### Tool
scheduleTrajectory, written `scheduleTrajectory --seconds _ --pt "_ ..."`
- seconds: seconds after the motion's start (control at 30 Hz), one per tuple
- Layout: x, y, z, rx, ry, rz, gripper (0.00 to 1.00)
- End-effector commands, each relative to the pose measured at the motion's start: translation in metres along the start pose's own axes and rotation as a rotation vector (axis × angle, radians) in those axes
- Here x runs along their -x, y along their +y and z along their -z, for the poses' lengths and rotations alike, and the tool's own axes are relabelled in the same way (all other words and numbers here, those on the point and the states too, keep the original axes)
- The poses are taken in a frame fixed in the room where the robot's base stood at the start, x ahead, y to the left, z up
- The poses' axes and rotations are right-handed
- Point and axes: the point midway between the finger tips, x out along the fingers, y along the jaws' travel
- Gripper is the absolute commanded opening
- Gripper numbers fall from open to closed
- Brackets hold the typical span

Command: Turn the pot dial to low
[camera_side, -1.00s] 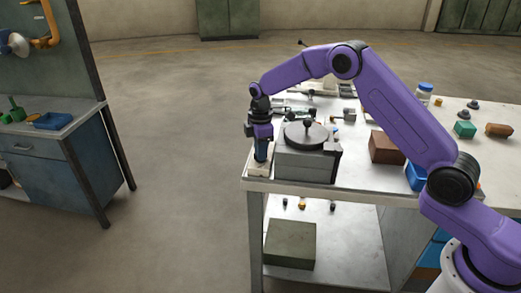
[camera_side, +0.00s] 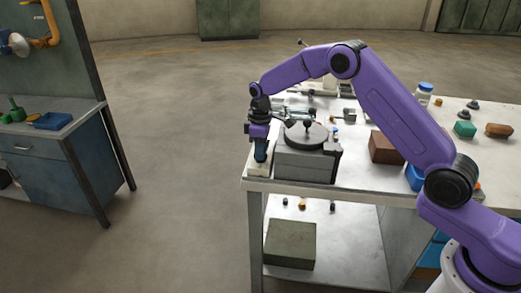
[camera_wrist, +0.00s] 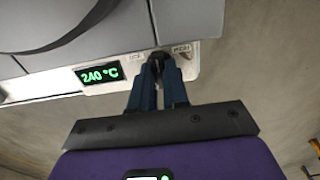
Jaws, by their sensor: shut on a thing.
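The pot furnace (camera_side: 306,164) is a grey box with a round dark lid (camera_side: 306,136) and a knob on top, at the near left corner of the table. Its pale control panel (camera_wrist: 102,88) shows in the wrist view with a green display (camera_wrist: 98,75) reading 240 °C. The dark pot dial (camera_wrist: 157,57) sits on the panel right of the display, between small labels too blurred to read for certain. My gripper (camera_wrist: 160,72) is shut on the dial, and its fingers hide part of it. In the side view my gripper (camera_side: 260,155) points down at the furnace's left side.
A brown block (camera_side: 386,147) and a blue bin (camera_side: 415,178) stand right of the furnace. Tools and small parts lie behind it. A dark box (camera_side: 290,243) sits on the lower shelf. Open floor (camera_side: 185,150) lies left of the table.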

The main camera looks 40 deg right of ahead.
Motion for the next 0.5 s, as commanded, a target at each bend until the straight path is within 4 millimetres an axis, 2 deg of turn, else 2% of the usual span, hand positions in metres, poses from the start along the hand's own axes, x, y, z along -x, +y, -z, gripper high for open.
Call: scheduleTrajectory --seconds 0.27,0.3,0.37,0.4,0.5 --pt "0.0011 0.0003 0.0000 0.000 0.000 -0.001 0.00" --pt "0.0011 0.0003 0.0000 0.000 0.000 0.000 0.18" --pt "0.0010 0.0003 0.0000 0.001 0.000 0.000 0.38" --pt "0.0009 0.0003 0.0000 0.001 0.000 0.000 0.40" --pt "0.0006 0.0003 0.0000 0.001 0.000 0.000 0.40"
